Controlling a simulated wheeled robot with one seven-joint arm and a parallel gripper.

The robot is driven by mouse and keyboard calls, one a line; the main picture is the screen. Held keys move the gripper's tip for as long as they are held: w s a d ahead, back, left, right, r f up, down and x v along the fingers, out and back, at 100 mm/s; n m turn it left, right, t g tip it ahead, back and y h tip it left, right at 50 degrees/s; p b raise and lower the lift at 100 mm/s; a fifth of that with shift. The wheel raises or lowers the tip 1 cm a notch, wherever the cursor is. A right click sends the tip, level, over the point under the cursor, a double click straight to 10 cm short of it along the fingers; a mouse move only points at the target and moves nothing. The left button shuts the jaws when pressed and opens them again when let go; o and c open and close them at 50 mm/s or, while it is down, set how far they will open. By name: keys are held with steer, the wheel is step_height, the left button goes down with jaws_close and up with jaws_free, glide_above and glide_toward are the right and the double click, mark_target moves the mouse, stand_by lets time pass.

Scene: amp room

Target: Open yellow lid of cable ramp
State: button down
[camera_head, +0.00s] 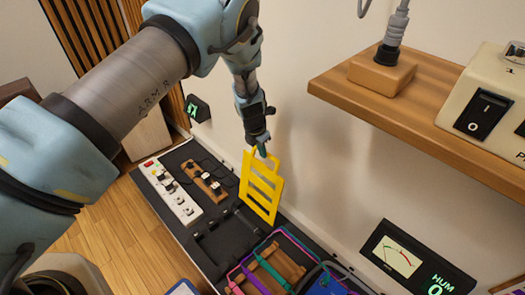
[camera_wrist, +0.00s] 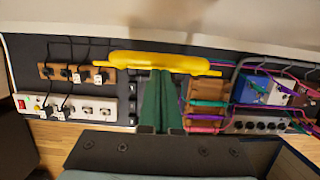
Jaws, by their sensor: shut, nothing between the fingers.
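The yellow lid (camera_head: 264,189) with slots stands raised, close to upright, at the wall side of the dark cable ramp base (camera_head: 222,240). In the wrist view the lid (camera_wrist: 150,61) shows nearly edge-on as a yellow band across the far side of the board. My gripper (camera_head: 262,151) is shut and empty, with its green fingertips at the lid's top edge. In the wrist view the shut green fingers (camera_wrist: 160,75) point toward the lid's middle and cover part of the base. I cannot tell whether they touch the lid.
A white power strip (camera_head: 173,190) and a wooden block with plugs (camera_head: 208,184) lie left of the base. Coloured cables over a wooden rack (camera_head: 287,263) are to its right. A wooden shelf (camera_head: 425,98) juts from the wall, with a meter (camera_head: 398,256) below.

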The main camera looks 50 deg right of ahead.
steer(key=shift+s+d, duration=0.2)
steer(key=shift+d, duration=0.45)
steer(key=a+v, duration=0.1)
steer(key=v, duration=1)
steer(key=shift+w, duration=0.2)
